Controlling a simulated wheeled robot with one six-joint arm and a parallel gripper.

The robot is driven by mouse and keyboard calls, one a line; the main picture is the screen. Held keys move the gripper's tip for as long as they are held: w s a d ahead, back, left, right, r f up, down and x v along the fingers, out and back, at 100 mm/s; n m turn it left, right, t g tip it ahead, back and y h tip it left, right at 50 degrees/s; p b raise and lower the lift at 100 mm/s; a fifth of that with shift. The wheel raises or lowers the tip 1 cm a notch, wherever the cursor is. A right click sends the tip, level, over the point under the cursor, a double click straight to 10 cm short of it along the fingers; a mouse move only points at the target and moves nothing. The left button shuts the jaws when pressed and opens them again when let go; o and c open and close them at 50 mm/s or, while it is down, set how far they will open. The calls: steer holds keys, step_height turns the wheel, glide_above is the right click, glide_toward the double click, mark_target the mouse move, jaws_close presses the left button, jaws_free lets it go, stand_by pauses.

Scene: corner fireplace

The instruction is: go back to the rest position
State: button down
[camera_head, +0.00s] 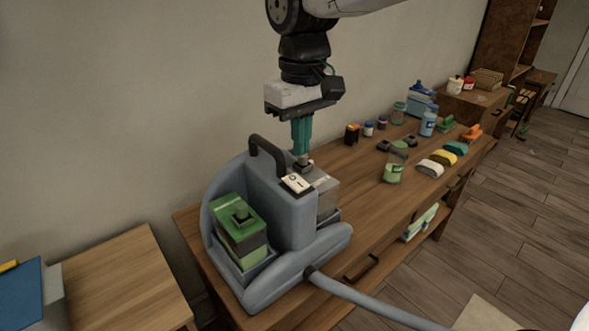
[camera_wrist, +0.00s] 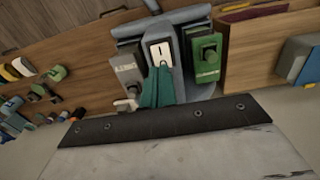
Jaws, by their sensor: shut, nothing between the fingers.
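My gripper (camera_head: 301,155) points straight down above a grey-blue machine (camera_head: 289,226) on the wooden table. Its teal fingers are shut with nothing between them. In the head view the fingertips are close to the back of the machine's top, near a white switch (camera_head: 297,183) with a black mark. The wrist view shows the teal fingers (camera_wrist: 157,88) just below the same switch (camera_wrist: 160,50). Whether the tips touch the machine I cannot tell. The machine has a black handle, a green block (camera_head: 239,226) on its left side and a grey block (camera_head: 324,192) on its right.
Several jars, bottles and coloured blocks stand along the wooden table (camera_head: 375,232) to the right. A green jar (camera_head: 393,168) is nearest. A hose (camera_head: 370,303) runs from the machine to the lower right. A wall rises behind. A lower wooden table (camera_head: 125,285) stands at left.

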steer(key=s+d+f+m, duration=0.2)
steer(key=s+d+m, duration=0.1)
steer(key=s+d, duration=0.6)
steer(key=s+d+f+m+t, duration=0.1)
steer(key=s+d+f+m, duration=0.1)
steer(key=s+d, duration=0.8)
steer(key=shift+s+d+f+m, duration=0.2)
steer(key=shift+s+d+m, duration=0.1)
steer(key=shift+d+m, duration=0.65)
